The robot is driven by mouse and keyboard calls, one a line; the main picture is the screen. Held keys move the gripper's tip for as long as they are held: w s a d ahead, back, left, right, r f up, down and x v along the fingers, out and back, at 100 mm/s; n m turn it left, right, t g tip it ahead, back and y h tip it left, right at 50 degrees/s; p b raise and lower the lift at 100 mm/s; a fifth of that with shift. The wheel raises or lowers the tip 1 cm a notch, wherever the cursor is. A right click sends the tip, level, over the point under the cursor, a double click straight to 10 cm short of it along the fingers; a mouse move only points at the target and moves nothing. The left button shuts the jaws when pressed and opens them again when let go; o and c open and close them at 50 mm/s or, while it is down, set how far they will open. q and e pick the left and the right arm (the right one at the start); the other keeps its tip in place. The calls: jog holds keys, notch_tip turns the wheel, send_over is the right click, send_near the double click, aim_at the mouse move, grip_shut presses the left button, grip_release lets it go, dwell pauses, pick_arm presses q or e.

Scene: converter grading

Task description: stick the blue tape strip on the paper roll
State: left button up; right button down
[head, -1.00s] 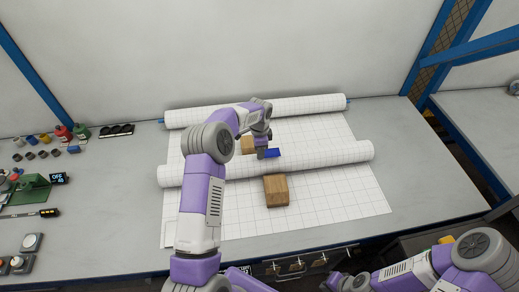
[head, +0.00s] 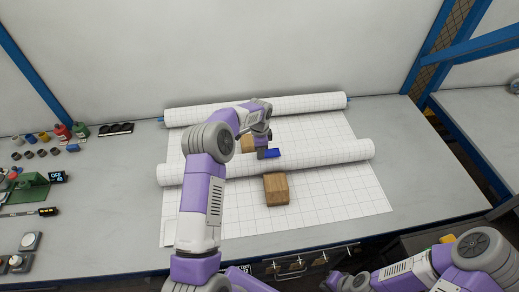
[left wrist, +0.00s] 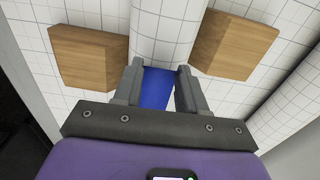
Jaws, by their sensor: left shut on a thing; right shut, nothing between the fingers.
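The blue tape strip (head: 272,153) is at the back edge of the front paper roll (head: 320,154), near its middle. My left gripper (head: 262,153) is shut on the strip from above. In the left wrist view the strip (left wrist: 157,88) shows between the two fingers (left wrist: 158,85), with the paper roll (left wrist: 160,35) just beyond it. I cannot tell whether the strip touches the roll. My right gripper (head: 337,282) is low at the front edge of the bench, shut and empty.
A wooden block (head: 276,190) sits in front of the roll and another (head: 247,143) behind it, partly hidden by my left arm. A second roll (head: 300,107) lies at the back of the gridded paper sheet (head: 345,195). Bottles and tools stand at the left; the bench right is clear.

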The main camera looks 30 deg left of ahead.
pick_arm(q)
jog(key=shift+f, duration=0.4)
dwell(0.3)
jog(key=o, duration=0.9)
jog(key=shift+c, duration=0.2)
notch_tip(320, 180, up, 8)
jog(key=shift+f, duration=0.2)
jog(key=shift+r, duration=0.1)
